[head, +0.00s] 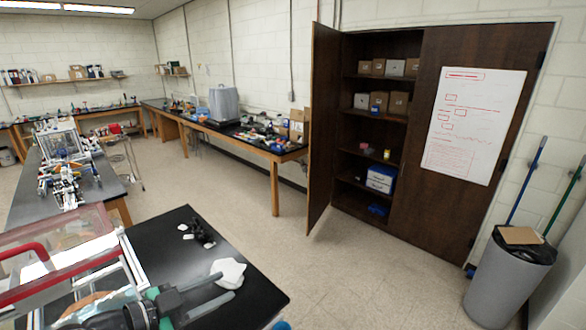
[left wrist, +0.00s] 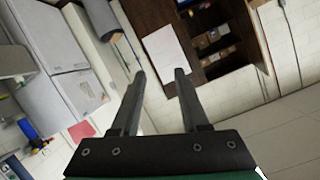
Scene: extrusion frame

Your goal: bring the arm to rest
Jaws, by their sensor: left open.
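My left gripper (head: 227,286) reaches in from the lower left of the head view, over the near black table (head: 255,295). In the left wrist view its two dark fingers (left wrist: 160,74) stand apart with nothing between them. That view is tilted and looks out across the room toward the cabinet and wall. My right gripper is not in view.
A white faceted piece (head: 228,272) appears by the left fingertips; contact is unclear. Small black parts (head: 200,236) lie farther back on the table. A clear-sided frame with red bars (head: 60,245) stands left. Open floor separates the table from the open cabinet (head: 375,60) and grey bin (head: 505,285).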

